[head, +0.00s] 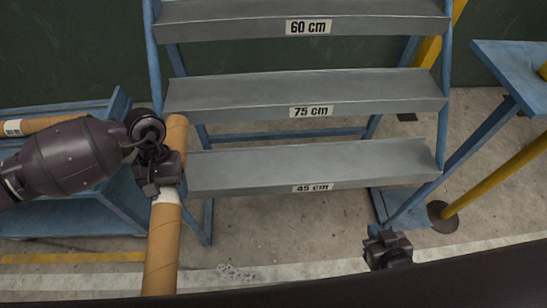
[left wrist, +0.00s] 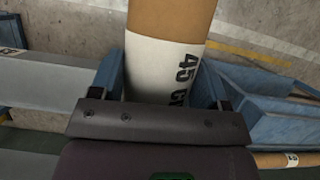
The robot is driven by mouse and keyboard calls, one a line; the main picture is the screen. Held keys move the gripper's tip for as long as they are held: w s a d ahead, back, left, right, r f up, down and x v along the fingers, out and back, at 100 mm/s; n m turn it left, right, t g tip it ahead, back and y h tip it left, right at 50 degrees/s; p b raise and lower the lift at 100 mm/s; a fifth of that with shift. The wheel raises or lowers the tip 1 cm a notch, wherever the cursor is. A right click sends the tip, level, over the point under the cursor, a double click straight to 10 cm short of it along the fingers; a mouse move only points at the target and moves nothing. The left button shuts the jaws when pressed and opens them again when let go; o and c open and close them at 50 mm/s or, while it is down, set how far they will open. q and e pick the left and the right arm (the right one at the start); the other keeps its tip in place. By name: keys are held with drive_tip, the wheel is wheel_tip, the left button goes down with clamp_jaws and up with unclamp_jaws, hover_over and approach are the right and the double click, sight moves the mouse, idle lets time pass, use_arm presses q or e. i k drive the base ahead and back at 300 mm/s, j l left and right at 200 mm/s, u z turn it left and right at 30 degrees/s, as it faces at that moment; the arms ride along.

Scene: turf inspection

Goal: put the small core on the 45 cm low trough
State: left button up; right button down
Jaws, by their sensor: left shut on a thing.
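The 45 cm low trough (head: 270,165) is the lowest grey trough of a blue rack, its label on the front edge, and it looks empty. My left gripper (head: 163,180) is shut on a tan cardboard core (head: 162,250) with a white label. In the left wrist view the core (left wrist: 170,15) runs between the fingers, and its label begins with "45". The core stands lengthwise in the head view, beside the trough's left end and crossing its direction. Its lower end is near the dark edge at the bottom. My right gripper (head: 388,252) is at the lower right, away from the core; its jaws are unclear.
Above are the 75 cm trough (head: 240,92) and the 60 cm trough (head: 240,20), both empty. A blue cart (head: 85,220) at the left holds another tan core (head: 45,123). A blue stand (head: 515,65) with a yellow post (head: 495,175) is at the right.

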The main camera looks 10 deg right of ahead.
sight(319, 165)
drive_tip(key=k+l, duration=0.1)
drive_tip(key=l, duration=1.5)
drive_tip(key=i, duration=0.4)
